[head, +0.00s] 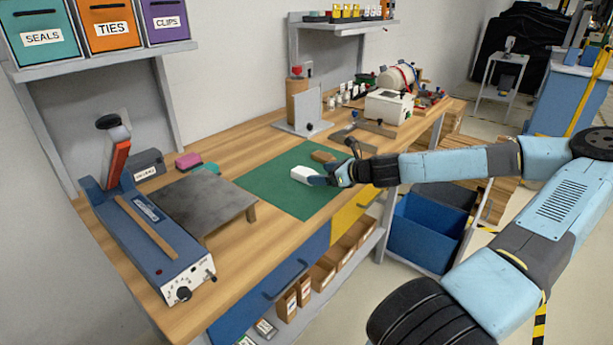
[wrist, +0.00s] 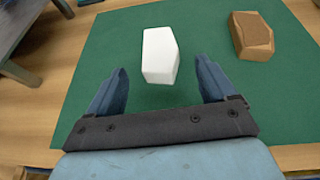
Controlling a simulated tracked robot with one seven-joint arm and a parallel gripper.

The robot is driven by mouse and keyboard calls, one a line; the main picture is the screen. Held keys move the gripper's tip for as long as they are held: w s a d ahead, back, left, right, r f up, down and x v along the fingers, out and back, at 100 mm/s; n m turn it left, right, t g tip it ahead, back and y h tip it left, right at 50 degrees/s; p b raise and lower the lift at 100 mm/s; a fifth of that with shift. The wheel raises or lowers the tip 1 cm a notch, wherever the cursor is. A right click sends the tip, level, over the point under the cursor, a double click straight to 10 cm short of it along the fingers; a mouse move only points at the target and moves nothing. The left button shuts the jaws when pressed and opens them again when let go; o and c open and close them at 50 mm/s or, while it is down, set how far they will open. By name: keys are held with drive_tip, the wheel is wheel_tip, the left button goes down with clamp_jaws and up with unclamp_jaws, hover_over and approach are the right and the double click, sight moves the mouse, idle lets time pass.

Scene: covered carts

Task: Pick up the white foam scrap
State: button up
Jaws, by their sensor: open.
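The white foam scrap (wrist: 160,55) is a small angular block on the green mat (wrist: 110,50). In the head view the white foam scrap (head: 302,174) shows just left of my gripper (head: 325,178). In the wrist view my gripper (wrist: 160,90) is open, its two blue fingers spread wide. The scrap lies ahead of the fingertips, roughly centred between them, and its near end reaches close to the gap. I see no contact with either finger.
A brown block (wrist: 251,36) lies on the mat to the right of the scrap. A low grey metal stand (head: 200,205) is left of the mat. A blue sealer (head: 150,235) stands farther left. A blue bin (head: 425,232) is below the bench's right end.

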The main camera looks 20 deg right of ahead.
sight(304, 170)
drive_tip(key=shift+r+x, duration=0.15)
drive_tip(key=shift+x, duration=1.7)
drive_tip(key=shift+r+x, duration=0.15)
drive_tip(key=shift+x, duration=1.65)
drive_tip(key=shift+w, duration=0.2)
drive_tip(key=c, duration=1.1)
drive_tip(key=shift+o, duration=0.2)
drive_tip(key=shift+r, duration=0.4)
wheel_tip(304, 170, up, 2)
drive_tip(key=shift+r, duration=0.25)
drive_tip(key=s+d+r, duration=0.3)
drive_tip(key=d+r, duration=0.1)
drive_tip(key=r, duration=0.2)
drive_tip(key=shift+d, duration=0.25)
drive_tip(key=v, duration=0.3)
drive_tip(key=w+d+v, duration=0.1)
drive_tip(key=v, duration=0.5)
drive_tip(key=shift+w+d, duration=0.15)
drive_tip(key=shift+d, duration=0.2)
